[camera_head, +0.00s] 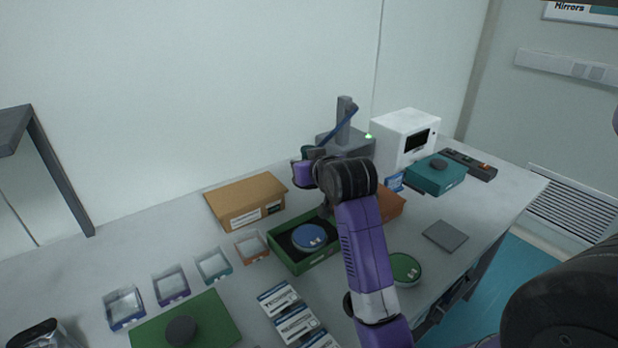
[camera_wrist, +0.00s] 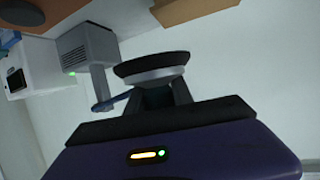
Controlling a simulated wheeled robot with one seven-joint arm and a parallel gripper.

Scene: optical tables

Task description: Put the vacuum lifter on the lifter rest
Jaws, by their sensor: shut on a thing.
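My gripper (camera_wrist: 166,95) is shut on a dark round-topped piece with a pale grey band, which I take to be the vacuum lifter (camera_wrist: 152,68). A blue hose (camera_wrist: 112,101) runs toward it from a grey unit with a post and a green light (camera_wrist: 88,47). The wrist view looks inverted, with the table at the top. In the head view my gripper (camera_head: 307,160) is above the table, left of this grey unit (camera_head: 345,138), and the lifter is mostly hidden by my arm. I cannot tell for certain which part is the lifter rest.
A white instrument (camera_head: 404,138) stands right of the grey unit. An orange-brown box (camera_head: 245,202) and a green tray (camera_head: 285,262) with a blue disc (camera_head: 309,237) lie left and in front. A teal box (camera_head: 436,174) is at the right. Small trays line the left.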

